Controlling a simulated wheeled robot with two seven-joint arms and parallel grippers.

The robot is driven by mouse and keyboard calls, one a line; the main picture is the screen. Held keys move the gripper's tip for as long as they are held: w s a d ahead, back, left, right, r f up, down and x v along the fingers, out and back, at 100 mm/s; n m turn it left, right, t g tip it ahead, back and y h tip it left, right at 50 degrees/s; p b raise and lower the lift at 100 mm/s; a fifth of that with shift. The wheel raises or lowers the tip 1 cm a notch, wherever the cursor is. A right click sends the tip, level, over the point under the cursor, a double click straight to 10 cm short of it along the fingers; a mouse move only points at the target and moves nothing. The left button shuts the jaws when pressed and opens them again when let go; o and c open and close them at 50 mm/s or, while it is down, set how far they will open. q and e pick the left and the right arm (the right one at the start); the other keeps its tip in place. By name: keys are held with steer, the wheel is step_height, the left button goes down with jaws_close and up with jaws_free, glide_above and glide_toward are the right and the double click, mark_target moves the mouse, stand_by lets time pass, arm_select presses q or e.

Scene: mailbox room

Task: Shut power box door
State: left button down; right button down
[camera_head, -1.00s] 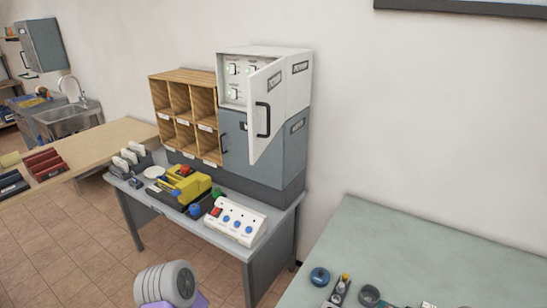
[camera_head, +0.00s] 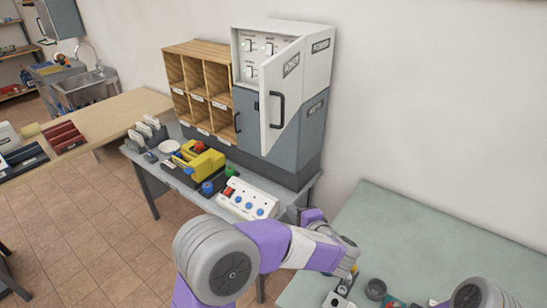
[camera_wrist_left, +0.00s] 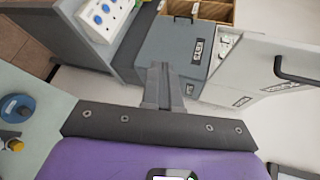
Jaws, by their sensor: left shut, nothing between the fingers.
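The power box (camera_head: 318,65) is a white cabinet above a grey lower cabinet (camera_head: 305,135), on the table against the wall. Its white door (camera_head: 292,72) stands partly open, swung out from the right side, with a black handle (camera_head: 277,110). Switches show inside, left of the door. The door (camera_wrist_left: 250,62) and its handle (camera_wrist_left: 290,70) are at the right in the left wrist view. My left gripper (camera_wrist_left: 166,68) is shut and empty, apart from the door. In the head view it (camera_head: 294,213) is low, below the cabinet near the table edge. My right gripper is out of view.
A wooden pigeonhole rack (camera_head: 198,85) stands left of the cabinet. A yellow device (camera_head: 203,160) and a white switch panel (camera_head: 247,200) are on the grey table in front. A green table (camera_head: 430,235) with small items is at the right.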

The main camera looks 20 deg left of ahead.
arm_select(q)
step_height(320, 180, up, 11)
steer(key=d+n+t+y, duration=0.1)
steer(key=d+t+y, duration=0.1)
steer(key=t, duration=0.1)
steer(key=p, duration=0.3)
glide_toward(268, 151)
steer(key=w, duration=0.4)
steer(key=a, duration=0.2)
steer(key=shift+w+a+r, duration=0.1)
steer(key=shift+a+r, duration=0.2)
steer(key=shift+a, duration=0.55)
steer(key=shift+f, duration=0.1)
